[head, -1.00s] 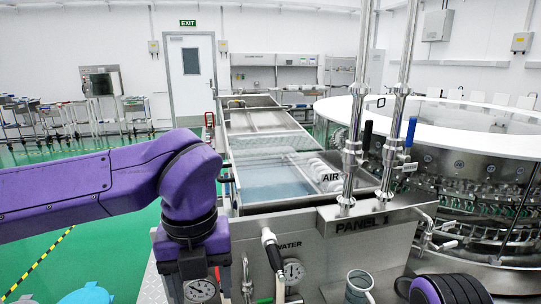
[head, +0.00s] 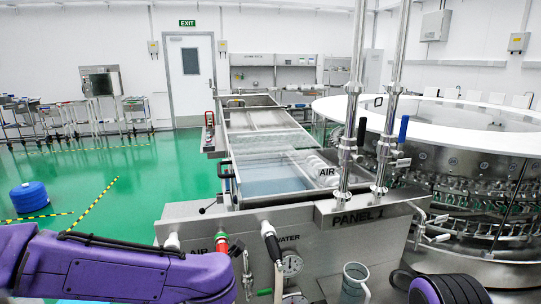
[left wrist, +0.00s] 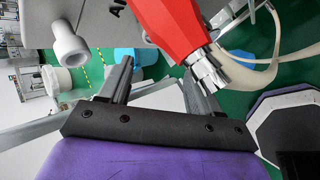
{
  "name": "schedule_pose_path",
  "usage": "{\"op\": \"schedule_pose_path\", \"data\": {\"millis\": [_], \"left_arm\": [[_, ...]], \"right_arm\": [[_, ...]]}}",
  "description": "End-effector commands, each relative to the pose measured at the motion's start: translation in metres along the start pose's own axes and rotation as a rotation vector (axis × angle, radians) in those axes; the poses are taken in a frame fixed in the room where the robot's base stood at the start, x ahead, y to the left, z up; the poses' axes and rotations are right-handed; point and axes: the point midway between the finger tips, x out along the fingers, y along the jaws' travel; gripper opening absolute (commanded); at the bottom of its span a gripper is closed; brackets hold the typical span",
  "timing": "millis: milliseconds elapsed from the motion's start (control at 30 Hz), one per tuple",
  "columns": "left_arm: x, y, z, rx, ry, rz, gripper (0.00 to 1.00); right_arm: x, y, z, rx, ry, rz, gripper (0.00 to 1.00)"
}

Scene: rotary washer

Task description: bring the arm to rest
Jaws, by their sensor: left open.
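My left arm (head: 120,272) is purple and lies low across the bottom left of the head view. Its gripper is out of the head view. In the left wrist view my left gripper (left wrist: 158,68) shows two dark fingers standing apart with nothing between them. A red fitting with a metal nozzle (left wrist: 180,30) is just beyond the fingers; I cannot tell if a finger touches it. A purple and black part of my right side (head: 450,289) shows at the lower right of the head view; the right gripper is out of view.
The steel washer panel (head: 355,215) with gauges, hoses and upright pipes stands in front. A metal jug (head: 356,280) is at its near edge. The round washer (head: 450,130) is at the right. Green floor at the left is open, with a blue drum (head: 30,196).

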Motion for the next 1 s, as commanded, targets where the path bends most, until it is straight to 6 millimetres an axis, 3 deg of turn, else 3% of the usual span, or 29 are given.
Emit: {"op": "schedule_pose_path", "data": {"millis": [100,200,267,400,500,600,733,1000], "left_arm": [[0.063,-0.053,-0.036,0.443,-0.031,0.07,0.63],[0.105,-0.114,-0.089,0.876,-0.076,0.057,0.63],[0.12,-0.15,-0.128,1.104,-0.107,0.017,0.63],[0.13,-0.218,-0.232,1.524,-0.172,-0.146,0.63],[0.124,-0.242,-0.299,1.694,-0.173,-0.268,0.63],[0.118,-0.251,-0.345,1.777,-0.132,-0.358,0.63],[0.112,-0.264,-0.365,1.811,-0.132,-0.412,0.63],[0.113,-0.265,-0.365,1.805,-0.13,-0.412,0.63]], "right_arm": [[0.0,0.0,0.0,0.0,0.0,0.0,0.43],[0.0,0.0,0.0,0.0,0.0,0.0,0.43],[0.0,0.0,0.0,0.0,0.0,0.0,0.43],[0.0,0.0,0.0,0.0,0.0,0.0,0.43],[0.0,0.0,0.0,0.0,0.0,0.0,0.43],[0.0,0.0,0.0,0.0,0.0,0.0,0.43],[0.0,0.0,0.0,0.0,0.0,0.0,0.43],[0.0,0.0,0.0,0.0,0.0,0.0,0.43]]}}
